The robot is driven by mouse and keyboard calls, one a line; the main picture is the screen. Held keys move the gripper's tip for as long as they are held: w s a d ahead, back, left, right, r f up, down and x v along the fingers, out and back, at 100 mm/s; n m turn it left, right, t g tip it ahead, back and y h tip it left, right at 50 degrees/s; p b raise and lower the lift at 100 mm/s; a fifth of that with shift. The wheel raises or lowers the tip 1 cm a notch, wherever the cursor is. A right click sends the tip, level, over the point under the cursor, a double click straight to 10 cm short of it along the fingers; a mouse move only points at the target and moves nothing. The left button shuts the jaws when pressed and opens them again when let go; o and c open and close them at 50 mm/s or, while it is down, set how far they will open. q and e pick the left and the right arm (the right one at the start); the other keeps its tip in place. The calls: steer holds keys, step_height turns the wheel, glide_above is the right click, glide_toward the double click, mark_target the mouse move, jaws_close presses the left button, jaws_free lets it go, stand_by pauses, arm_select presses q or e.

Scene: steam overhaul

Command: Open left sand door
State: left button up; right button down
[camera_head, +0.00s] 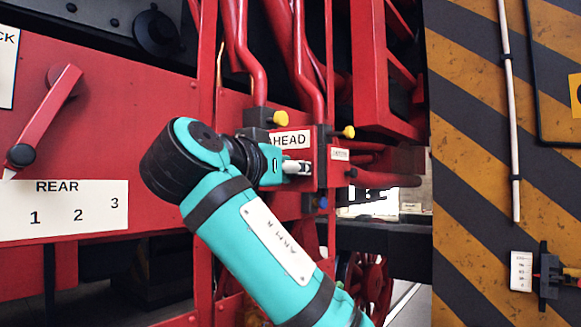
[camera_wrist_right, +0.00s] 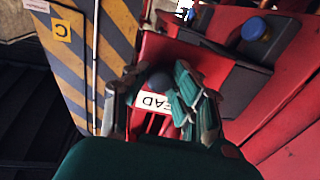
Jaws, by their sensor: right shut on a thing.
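My right arm comes in from the bottom of the head view, and my right gripper (camera_head: 301,168) is at the red box (camera_head: 309,182) below the white AHEAD plate (camera_head: 292,140). In the right wrist view my right gripper (camera_wrist_right: 160,103) has its fingers on either side of a dark round knob (camera_wrist_right: 160,81), close beside the plate, which appears upside down there. It is shut on this knob; the exact contact is partly hidden by the fingers. I cannot pick out a sand door for certain. My left gripper is not in view.
A red lever (camera_head: 45,115) with a dark knob stands above the REAR 1 2 3 plate (camera_head: 65,210) at left. Yellow knobs (camera_head: 279,117) and red pipes (camera_head: 311,75) surround the box. A black-and-yellow striped wall (camera_head: 470,190) stands at right.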

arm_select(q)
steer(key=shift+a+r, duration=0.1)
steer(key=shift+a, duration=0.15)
arm_select(e)
steer(key=shift+s+a, duration=0.1)
steer(key=shift+a, duration=0.1)
steer(key=c, duration=1.1)
jaws_free()
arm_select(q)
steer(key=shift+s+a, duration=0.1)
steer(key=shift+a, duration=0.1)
arm_select(e)
steer(key=shift+o, duration=0.2)
